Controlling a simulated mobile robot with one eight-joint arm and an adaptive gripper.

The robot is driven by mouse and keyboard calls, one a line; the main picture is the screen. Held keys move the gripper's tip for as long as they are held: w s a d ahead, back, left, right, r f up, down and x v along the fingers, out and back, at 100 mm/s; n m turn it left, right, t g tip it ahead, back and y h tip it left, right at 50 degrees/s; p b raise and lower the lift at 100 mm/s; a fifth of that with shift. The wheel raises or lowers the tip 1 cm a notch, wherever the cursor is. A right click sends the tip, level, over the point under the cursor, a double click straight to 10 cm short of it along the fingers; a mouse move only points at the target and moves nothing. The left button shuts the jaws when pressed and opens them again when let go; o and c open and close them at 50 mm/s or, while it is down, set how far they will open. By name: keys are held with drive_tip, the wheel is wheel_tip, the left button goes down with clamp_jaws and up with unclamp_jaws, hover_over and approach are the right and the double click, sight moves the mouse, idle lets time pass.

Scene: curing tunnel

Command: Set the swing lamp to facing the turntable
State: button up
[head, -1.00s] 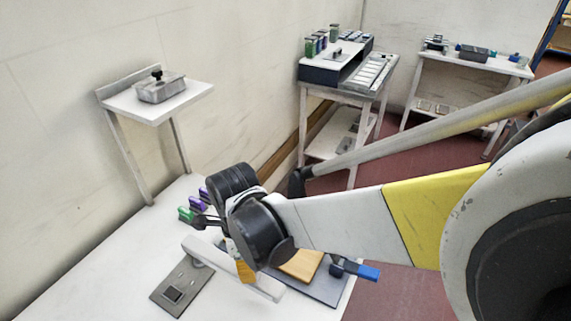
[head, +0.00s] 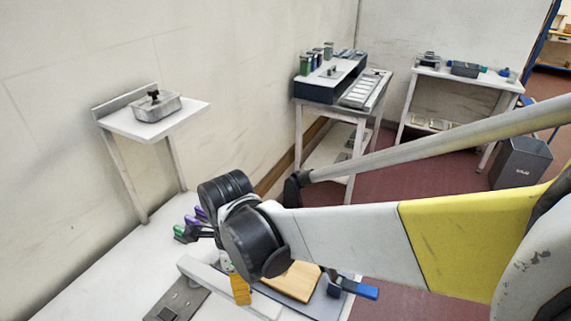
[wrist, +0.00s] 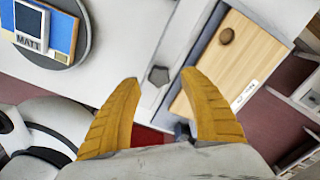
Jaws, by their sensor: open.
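A long white bar (head: 205,275), which looks like the swing lamp, lies diagonally over the white bench beside my gripper in the head view. Its lit face and pivot cannot be made out. My gripper (wrist: 160,77) is open, with two yellow fingers apart and nothing clearly held between them. In the head view one orange-yellow finger (head: 240,290) shows close to the bar; contact cannot be told. In the wrist view a round grey disc, likely the turntable (wrist: 82,52), is at the upper left, carrying a blue panel and a block marked MATT.
A wooden board (wrist: 232,60) with a brown knob lies on a grey-blue tray beside my gripper. A blue-handled clamp (head: 358,289) is at the bench's right edge. Green and purple handles (head: 190,228) stand behind my wrist. A wall shelf (head: 190,112) holds a metal box.

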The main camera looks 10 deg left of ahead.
wheel_tip(320, 180, up, 10)
drive_tip(key=shift+f, duration=0.25)
